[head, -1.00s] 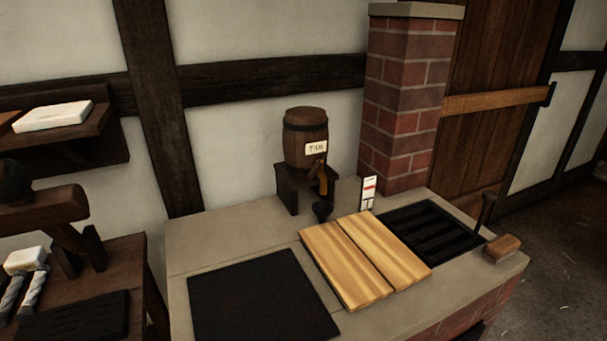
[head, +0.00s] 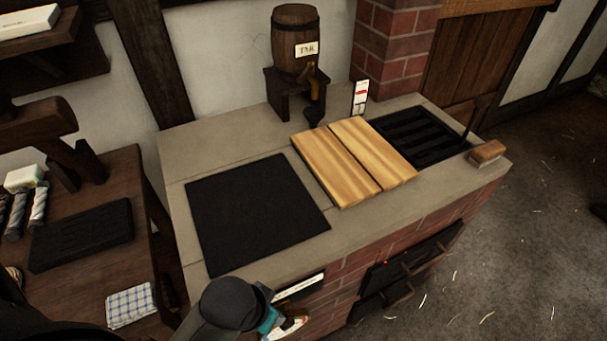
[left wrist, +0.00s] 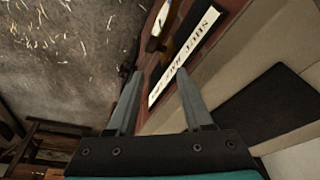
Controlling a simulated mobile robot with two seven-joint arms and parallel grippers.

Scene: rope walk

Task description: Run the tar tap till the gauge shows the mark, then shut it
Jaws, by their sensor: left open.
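The brown tar barrel (head: 293,42) with its TAR label stands on a dark wooden stand at the back of the hearth. Its brass-coloured tap (head: 313,82) hangs at the front, above a small dark cup-like piece (head: 314,114). I cannot tell whether tar flows. The gauge (head: 360,97) is a small white upright plate with a red mark, right of the tap; its level is too small to read. My left gripper is open and empty in the left wrist view (left wrist: 160,76), low by the hearth's brick front, far from the tap. My right gripper is not in view.
Two light wooden boards (head: 338,172), a black plate (head: 255,212) and a dark grate (head: 410,138) lie on the hearth top (head: 365,218). A white lettered strip (head: 299,289) is on the brick front, also seen in the left wrist view (left wrist: 186,52). A side table (head: 148,205) stands left.

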